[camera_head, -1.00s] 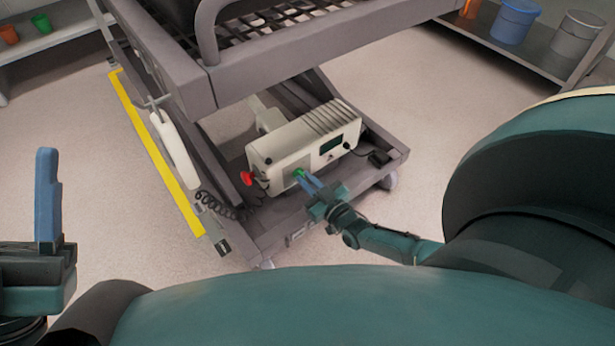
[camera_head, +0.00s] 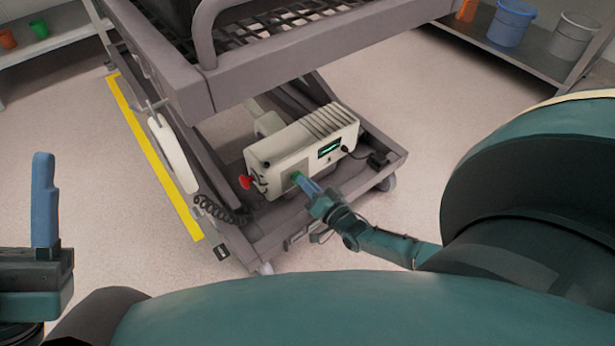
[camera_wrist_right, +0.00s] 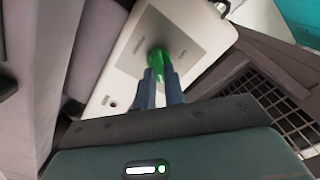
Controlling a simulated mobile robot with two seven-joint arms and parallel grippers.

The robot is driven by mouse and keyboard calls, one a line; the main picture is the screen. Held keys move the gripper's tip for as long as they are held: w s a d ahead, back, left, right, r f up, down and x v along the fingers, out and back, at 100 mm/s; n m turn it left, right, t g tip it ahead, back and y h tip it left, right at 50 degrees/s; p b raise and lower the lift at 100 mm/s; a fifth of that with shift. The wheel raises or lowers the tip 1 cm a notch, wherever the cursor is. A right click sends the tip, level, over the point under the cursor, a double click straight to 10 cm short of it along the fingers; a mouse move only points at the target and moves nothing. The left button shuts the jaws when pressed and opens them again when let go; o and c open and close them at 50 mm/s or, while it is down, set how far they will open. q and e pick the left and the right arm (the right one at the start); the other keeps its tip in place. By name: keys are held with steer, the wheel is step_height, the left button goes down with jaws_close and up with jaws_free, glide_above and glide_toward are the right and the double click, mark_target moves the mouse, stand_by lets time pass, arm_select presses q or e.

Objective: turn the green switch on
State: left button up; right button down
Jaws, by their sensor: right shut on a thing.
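The green switch (camera_head: 296,176) is on the front face of a cream control box (camera_head: 290,147) low on the cart's base. It also shows in the right wrist view (camera_wrist_right: 158,60), on a grey panel with small markings. My right gripper (camera_head: 304,182) is shut on the switch; in the right wrist view its blue fingers (camera_wrist_right: 162,80) hold it from both sides and partly hide it. The box's small display (camera_head: 328,148) is lit with green. My left gripper (camera_head: 45,200) is at the left edge, away from the box; only one blue finger shows clearly.
A red knob (camera_head: 246,182) sits left of the switch, near a coiled black cable (camera_head: 225,213). The cart's heavy frame (camera_head: 290,60) overhangs the box. A white handle (camera_head: 172,152) hangs at its left. Shelves with buckets (camera_head: 510,22) stand at the back right.

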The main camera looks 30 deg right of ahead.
steer(key=shift+m, duration=0.5)
steer(key=c, duration=1.5)
jaws_free()
arm_select(q)
steer(key=f+n+y+p, duration=0.1)
steer(key=n+y, duration=0.1)
steer(key=f+n+y+p, duration=0.1)
steer(key=f+n, duration=0.1)
steer(key=f+n+y+p, duration=0.1)
steer(key=y+p, duration=0.1)
steer(key=shift+w+d+f+n+y, duration=0.2)
steer(key=shift+w+f+n+y, duration=0.1)
steer(key=shift+w+f+n, duration=0.1)
arm_select(e)
steer(key=s, duration=0.8)
steer(key=s+d, duration=0.1)
steer(key=s, duration=0.4)
steer(key=shift+s+d, duration=0.1)
